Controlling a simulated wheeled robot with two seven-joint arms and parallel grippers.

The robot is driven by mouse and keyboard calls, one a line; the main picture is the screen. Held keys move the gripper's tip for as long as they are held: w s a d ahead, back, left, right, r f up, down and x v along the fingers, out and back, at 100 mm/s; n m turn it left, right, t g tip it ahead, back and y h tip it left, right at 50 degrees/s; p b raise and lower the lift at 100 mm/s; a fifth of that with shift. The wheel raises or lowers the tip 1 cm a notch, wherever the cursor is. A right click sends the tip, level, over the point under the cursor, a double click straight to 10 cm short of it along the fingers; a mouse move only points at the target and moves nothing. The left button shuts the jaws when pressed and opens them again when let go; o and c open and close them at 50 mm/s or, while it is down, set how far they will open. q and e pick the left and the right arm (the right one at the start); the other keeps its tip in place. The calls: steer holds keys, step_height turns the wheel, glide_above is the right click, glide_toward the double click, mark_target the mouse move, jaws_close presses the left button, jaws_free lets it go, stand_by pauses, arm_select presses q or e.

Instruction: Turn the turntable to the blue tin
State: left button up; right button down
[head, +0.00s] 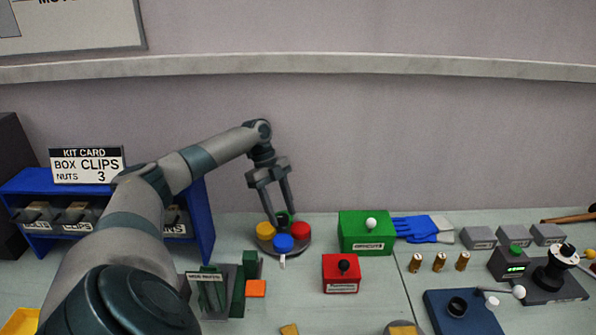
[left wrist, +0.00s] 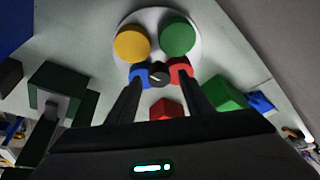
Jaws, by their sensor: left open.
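The round grey turntable (head: 303,249) stands mid-table and carries a yellow tin (head: 265,230), a red tin (head: 292,229), a blue tin (head: 283,243) and a partly hidden green tin (head: 286,216). In the head view the blue tin is at the front, near a small white tab (head: 282,262). My left gripper (head: 283,219) points down over the turntable, open. In the left wrist view a dark round knob (left wrist: 158,72) lies between its fingers, with the blue tin (left wrist: 141,76) and the red tin (left wrist: 181,70) partly behind the fingertips. Contact cannot be told.
A green box (head: 364,233) and a red box (head: 341,273) stand to the right of the turntable. Dark green blocks (head: 238,290) and an orange piece (head: 256,288) are at the front left. A blue shelf (head: 207,232) with bins stands at left.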

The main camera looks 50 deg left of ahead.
mark_target(282, 216)
arm_select(q)
steer(key=shift+r+b, duration=0.35)
steer(key=shift+r, duration=0.35)
step_height(282, 216, up, 2)
steer(key=shift+w+d+r+b, duration=0.1)
steer(key=shift+r+b, duration=0.1)
steer(key=shift+b, duration=0.35)
steer(key=w+d+r+b, duration=0.2)
steer(key=d+r, duration=0.5)
steer(key=d, duration=0.4)
steer(key=shift+w, duration=0.85)
arm_select(e)
steer(key=w+a+f+t, duration=0.2)
steer(key=w+a, duration=0.1)
steer(key=w, duration=0.4)
steer(key=shift+w+y, duration=0.3)
steer(key=shift+w, duration=0.1)
